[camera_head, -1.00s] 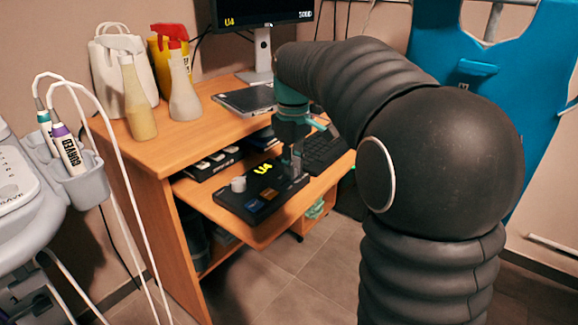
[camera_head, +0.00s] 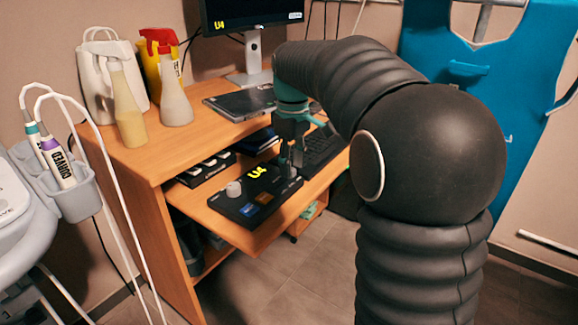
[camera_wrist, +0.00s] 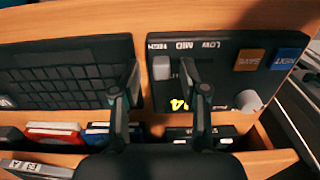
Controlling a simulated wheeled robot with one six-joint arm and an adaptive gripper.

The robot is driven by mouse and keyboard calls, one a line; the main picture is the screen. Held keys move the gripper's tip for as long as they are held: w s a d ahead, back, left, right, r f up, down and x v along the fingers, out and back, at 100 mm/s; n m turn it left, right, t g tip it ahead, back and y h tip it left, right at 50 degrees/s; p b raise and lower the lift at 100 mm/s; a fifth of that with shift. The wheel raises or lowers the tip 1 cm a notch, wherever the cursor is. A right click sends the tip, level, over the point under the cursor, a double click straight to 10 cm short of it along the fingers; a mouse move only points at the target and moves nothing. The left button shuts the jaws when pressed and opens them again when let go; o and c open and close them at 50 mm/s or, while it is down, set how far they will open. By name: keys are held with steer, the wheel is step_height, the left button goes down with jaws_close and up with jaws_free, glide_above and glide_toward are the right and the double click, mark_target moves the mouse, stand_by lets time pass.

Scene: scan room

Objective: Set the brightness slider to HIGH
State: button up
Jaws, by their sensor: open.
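The black control panel (camera_head: 232,207) lies on the desk's pull-out shelf. In the wrist view, the panel (camera_wrist: 225,75) carries the labels HIGH, MID and LOW along its edge. A light grey slider knob (camera_wrist: 161,68) stands by the HIGH label, at the HIGH end of the row. My gripper (camera_wrist: 160,76) is open, with one finger on each side of the knob and visible gaps to it. In the head view, my gripper (camera_head: 291,168) is low over the panel's right end, and the knob cannot be made out there.
The panel also has a round grey dial (camera_wrist: 248,101), an orange SAVE button (camera_wrist: 249,60) and a blue NEXT button (camera_wrist: 289,58). A keyboard (camera_wrist: 66,73) lies close beside the panel. Spray bottles (camera_head: 127,105) and a monitor (camera_head: 250,12) stand on the desk above.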

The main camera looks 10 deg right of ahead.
step_height(320, 180, up, 11)
stand_by(0.4)
steer(key=f+m, duration=0.1)
steer(key=f, duration=0.1)
steer(key=f+m+t, duration=0.1)
steer(key=f+m, duration=0.1)
steer(key=f, duration=0.1)
steer(key=s+f+m, duration=0.1)
steer(key=f+m, duration=0.1)
steer(key=f, duration=0.1)
steer(key=shift+s+f+t, duration=0.1)
steer(key=shift+f+t, duration=0.1)
steer(key=shift+t, duration=0.2)
steer(key=s+f+m+t, duration=0.1)
steer(key=s+f, duration=0.3)
steer(key=s, duration=0.8)
steer(key=s+f+m+t, duration=0.2)
steer(key=s+f, duration=0.2)
steer(key=s, duration=0.9)
steer(key=shift+t, duration=0.4)
steer(key=shift+a, duration=0.1)
stand_by(0.8)
